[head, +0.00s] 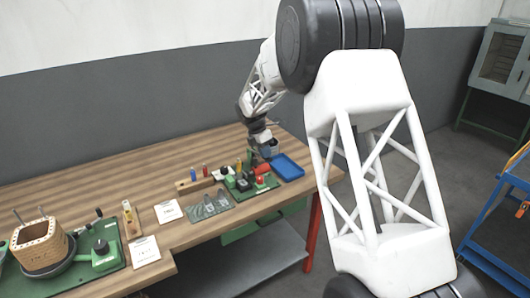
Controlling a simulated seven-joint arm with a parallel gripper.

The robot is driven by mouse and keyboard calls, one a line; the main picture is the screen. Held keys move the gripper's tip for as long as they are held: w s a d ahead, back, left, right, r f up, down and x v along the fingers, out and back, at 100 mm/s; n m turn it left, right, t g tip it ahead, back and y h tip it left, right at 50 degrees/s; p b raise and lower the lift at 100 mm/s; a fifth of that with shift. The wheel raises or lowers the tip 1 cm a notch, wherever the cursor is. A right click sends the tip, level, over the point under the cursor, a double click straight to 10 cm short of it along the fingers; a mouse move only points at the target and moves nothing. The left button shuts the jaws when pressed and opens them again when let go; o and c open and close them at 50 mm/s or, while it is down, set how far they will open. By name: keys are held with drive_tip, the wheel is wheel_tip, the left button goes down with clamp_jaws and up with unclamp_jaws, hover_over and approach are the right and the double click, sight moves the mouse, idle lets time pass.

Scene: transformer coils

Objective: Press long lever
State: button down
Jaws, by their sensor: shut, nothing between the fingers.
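My gripper (266,152) is at the far right part of the wooden table, over or just behind a small green board (256,190) with red and black parts. It is small and partly blends into the arm's end; its fingers are together with nothing between them. A red part (262,169) shows right below it. Which part is the long lever is too small to tell, and whether my gripper touches any part cannot be told. Another green base (90,277) at the front left carries a wooden coil block (38,243) and a green fixture with a black-tipped handle (104,256).
A blue tray (288,167) lies close to the right of my gripper. A wooden rack (197,184) with coloured handles, a grey-green mat (208,207) and white cards (168,211) lie to the left. The table's back left is clear.

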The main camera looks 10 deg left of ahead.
drive_tip(key=shift+s+d+f+t+y, duration=0.2)
drive_tip(key=shift+f+t+y, duration=0.15)
drive_tip(key=shift+f, duration=0.25)
drive_tip(key=shift+s+d+f+t+y, duration=0.15)
drive_tip(key=shift+f+t+y, duration=0.15)
drive_tip(key=shift+f, duration=0.25)
drive_tip(key=shift+s+d+f, duration=0.1)
drive_tip(key=shift+f, duration=0.4)
drive_tip(key=shift+s+d+f, duration=0.1)
drive_tip(key=shift+f, duration=0.5)
drive_tip(key=shift+s, duration=0.1)
drive_tip(key=d+v, duration=0.1)
drive_tip(key=v, duration=1.4)
drive_tip(key=shift+s, duration=0.2)
drive_tip(key=shift+a, duration=0.1)
